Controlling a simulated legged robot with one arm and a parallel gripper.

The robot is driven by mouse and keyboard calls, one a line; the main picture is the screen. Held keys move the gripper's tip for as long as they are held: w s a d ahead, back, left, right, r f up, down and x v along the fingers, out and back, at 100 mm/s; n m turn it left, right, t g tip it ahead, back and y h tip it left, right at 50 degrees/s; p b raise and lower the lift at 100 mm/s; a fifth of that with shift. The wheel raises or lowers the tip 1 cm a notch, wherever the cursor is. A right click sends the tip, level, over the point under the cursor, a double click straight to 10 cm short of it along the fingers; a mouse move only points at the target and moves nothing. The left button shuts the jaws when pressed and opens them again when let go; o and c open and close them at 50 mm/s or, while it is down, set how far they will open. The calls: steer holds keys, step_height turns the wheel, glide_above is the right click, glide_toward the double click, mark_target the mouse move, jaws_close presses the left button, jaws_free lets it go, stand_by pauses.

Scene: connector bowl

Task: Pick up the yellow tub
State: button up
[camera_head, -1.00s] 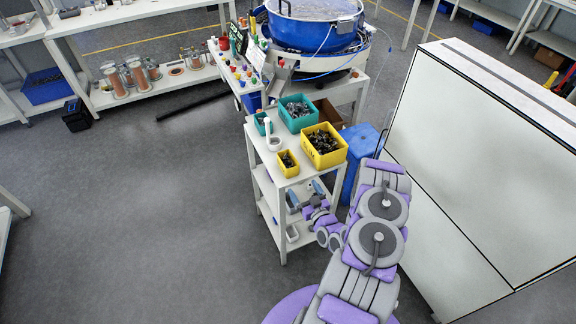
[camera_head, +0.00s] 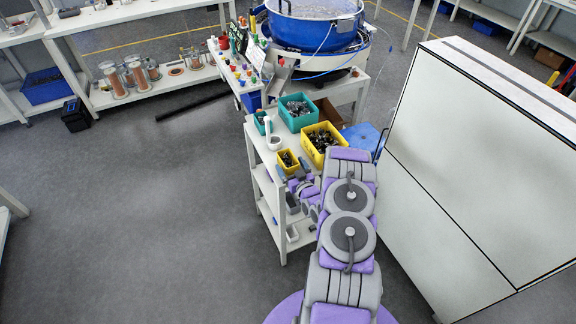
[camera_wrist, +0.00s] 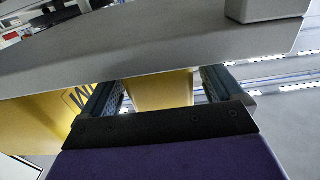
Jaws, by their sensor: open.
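Two yellow tubs stand on the cart's top shelf. The small yellow tub (camera_head: 289,170) holds dark parts, and the larger yellow tub (camera_head: 313,151) beside it holds dark pieces and is partly hidden by my arm. My gripper (camera_head: 300,178) is at the small tub's near side in the head view. In the wrist view my gripper (camera_wrist: 164,90) is open, with a yellow tub wall (camera_wrist: 160,92) showing between its fingers, apparently the small tub. A larger yellow surface with dark lettering (camera_wrist: 40,118) lies at left. Contact with the fingers cannot be told.
The white cart (camera_head: 262,172) also carries teal bins (camera_head: 298,122) and a white curved item (camera_head: 274,143). A blue bin (camera_head: 362,138) stands behind my arm. A tall white cabinet (camera_head: 460,150) rises at right. The floor at left is clear.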

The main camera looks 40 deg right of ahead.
mark_target(283, 153)
steer(key=x, duration=0.3)
steer(key=shift+w+r, duration=0.15)
steer(key=shift+w, duration=0.05)
steer(key=shift+c, duration=0.4)
steer(key=c, duration=1)
